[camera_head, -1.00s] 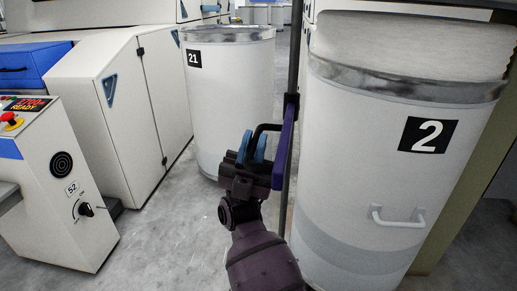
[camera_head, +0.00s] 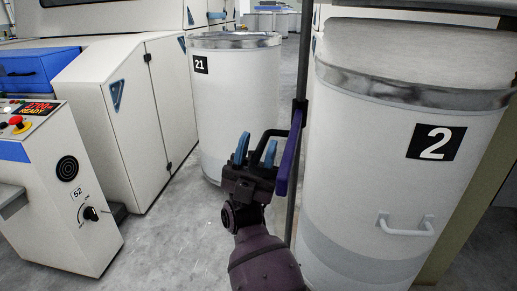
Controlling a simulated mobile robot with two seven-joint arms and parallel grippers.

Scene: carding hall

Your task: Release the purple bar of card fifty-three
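The purple bar (camera_head: 289,152) hangs nearly upright on a thin dark grey post (camera_head: 303,85), just left of the can marked 2. A dark bent handle (camera_head: 270,133) sticks out from its left side. My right gripper (camera_head: 255,150) is at this handle, left of the bar, its two blue fingers pointing up and standing apart. The handle's bend lies at the fingers and its lower end is partly hidden by the right one. I see no firm grip on it. My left gripper is not in view. No number fifty-three is readable.
A white can marked 2 (camera_head: 385,185) stands close on the right, with a can marked 21 (camera_head: 237,95) behind the gripper. A white console marked 52 (camera_head: 62,215) and a machine housing (camera_head: 135,110) are at left. Grey floor (camera_head: 165,245) between is clear.

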